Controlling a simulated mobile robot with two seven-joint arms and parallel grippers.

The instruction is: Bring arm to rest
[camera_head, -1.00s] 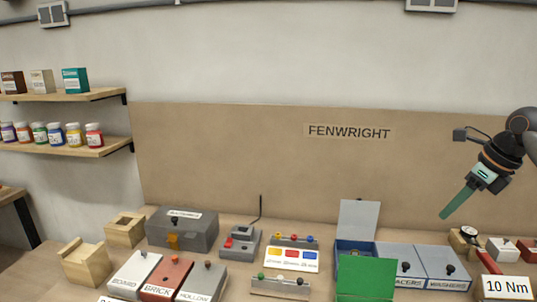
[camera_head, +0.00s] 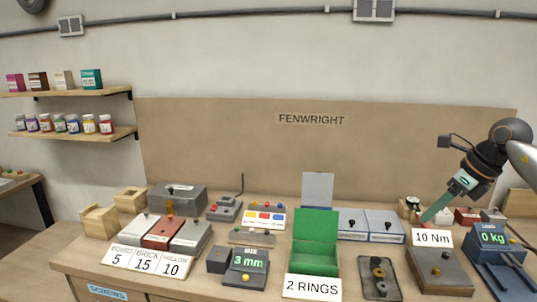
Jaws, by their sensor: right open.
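My right arm comes in from the right edge. Its gripper (camera_head: 431,216) has a green finger part that points down and left, over the back right of the workbench (camera_head: 75,245). Its jaws are open, and I see nothing held between them. A small red patch shows at the tip; I cannot tell whether it touches anything. My left gripper is not in view.
Near the right gripper are a "10 Nm" card (camera_head: 432,238), a scale reading 0 kg (camera_head: 494,240) and blue-fronted boxes (camera_head: 384,226). A green open box (camera_head: 315,240) stands mid-bench. A grey case (camera_head: 178,197) is at the back left. Free air lies above the bench.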

